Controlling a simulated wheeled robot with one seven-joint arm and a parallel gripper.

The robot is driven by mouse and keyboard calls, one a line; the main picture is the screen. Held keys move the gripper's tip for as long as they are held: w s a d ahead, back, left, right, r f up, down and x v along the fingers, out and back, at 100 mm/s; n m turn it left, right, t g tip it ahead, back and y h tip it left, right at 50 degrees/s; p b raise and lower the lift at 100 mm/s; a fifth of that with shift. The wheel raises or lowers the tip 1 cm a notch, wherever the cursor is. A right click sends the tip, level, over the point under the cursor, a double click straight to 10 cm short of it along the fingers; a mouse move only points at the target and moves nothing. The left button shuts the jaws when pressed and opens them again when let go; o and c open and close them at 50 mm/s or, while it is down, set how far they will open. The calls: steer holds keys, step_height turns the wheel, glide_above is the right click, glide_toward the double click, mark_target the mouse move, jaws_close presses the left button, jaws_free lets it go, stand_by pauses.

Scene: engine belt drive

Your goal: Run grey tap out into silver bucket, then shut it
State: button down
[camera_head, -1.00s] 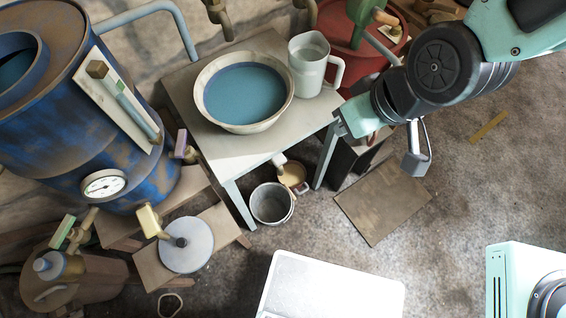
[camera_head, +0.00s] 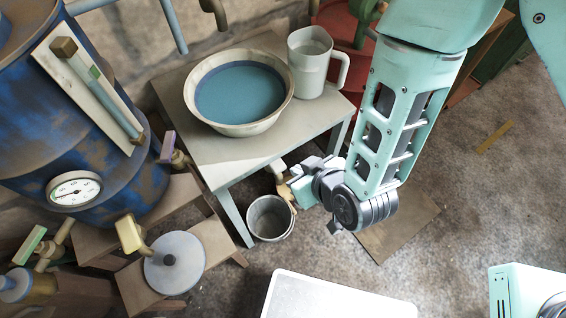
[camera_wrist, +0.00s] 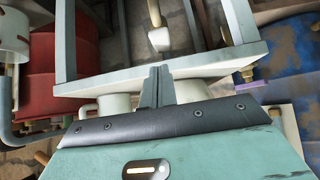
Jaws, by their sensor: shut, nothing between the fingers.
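The tap with a pale grey handle (camera_head: 277,167) sits low at the front edge of the table; its handle also shows in the wrist view (camera_wrist: 160,39), beyond my fingertips. The rest of this tap is partly hidden behind my gripper. The silver bucket (camera_head: 256,232) stands upright on the floor below and slightly left of the tap; I cannot tell whether anything is in it. My gripper (camera_wrist: 157,70) is shut and empty, its fingers pointing toward the grey handle with a gap between. In the head view it is beside the tap, right of and above the bucket.
The table (camera_head: 222,165) carries a wide basin (camera_head: 198,108) of blue liquid and a white jug (camera_head: 306,75). Taps with purple (camera_head: 167,147), yellow (camera_head: 129,234) and green (camera_head: 28,245) handles are at left, near the blue tank (camera_head: 108,187). Open floor lies to the right.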

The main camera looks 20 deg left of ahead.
mark_target(276, 162)
steer(key=x, duration=1)
steer(key=shift+p, duration=0.3)
